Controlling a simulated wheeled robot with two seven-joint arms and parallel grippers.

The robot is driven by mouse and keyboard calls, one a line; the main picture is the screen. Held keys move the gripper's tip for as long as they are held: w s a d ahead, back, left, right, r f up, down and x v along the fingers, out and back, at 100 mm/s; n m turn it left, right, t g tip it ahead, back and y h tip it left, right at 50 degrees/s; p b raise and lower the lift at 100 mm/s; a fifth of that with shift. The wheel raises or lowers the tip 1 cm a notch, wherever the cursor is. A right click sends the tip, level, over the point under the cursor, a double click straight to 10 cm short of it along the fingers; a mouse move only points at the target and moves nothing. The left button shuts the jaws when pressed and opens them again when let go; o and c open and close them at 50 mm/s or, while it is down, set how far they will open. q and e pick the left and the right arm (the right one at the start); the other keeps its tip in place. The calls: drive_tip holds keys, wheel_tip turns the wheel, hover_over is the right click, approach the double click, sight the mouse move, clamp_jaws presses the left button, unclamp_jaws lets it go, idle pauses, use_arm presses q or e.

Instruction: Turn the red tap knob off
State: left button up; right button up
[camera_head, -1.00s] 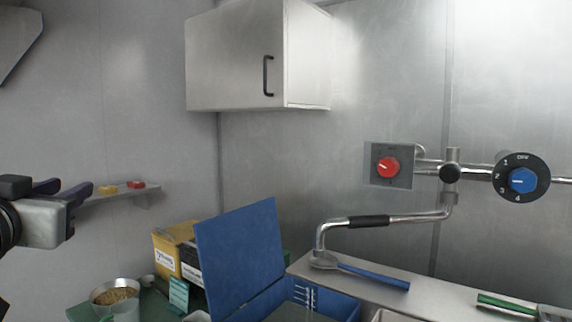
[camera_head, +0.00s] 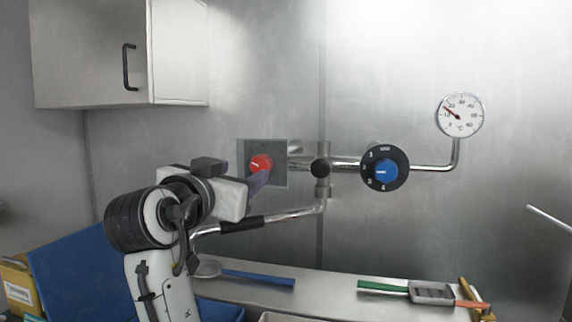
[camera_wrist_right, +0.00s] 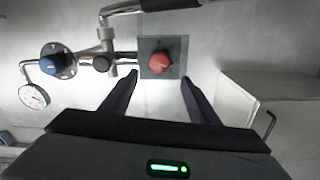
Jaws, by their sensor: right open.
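The red tap knob (camera_head: 261,163) sits on a square grey plate (camera_head: 279,150) on the back wall. It also shows in the right wrist view (camera_wrist_right: 160,63), upside down, its plate around it. The head view shows a pale pointer line on the knob, lying nearly level. My right gripper (camera_head: 258,184) is open, its dark fingers pointing at the wall just below and in front of the knob. In the right wrist view the two fingers (camera_wrist_right: 160,78) are spread to either side of the knob, with nothing between them touching it clearly. My left gripper is out of view.
A blue dial knob (camera_head: 385,173) and a round gauge (camera_head: 459,115) are on the pipe to the right. The spout (camera_head: 296,215) runs below the red knob. A counter (camera_head: 330,300) holds blue-handled and green-handled tools. A cabinet (camera_head: 90,55) hangs upper left.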

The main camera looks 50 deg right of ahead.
sight(260, 164)
drive_tip(key=p+x, duration=0.2)
drive_tip(key=x, duration=0.7)
drive_tip(key=shift+d, duration=0.35)
drive_tip(key=c, duration=1)
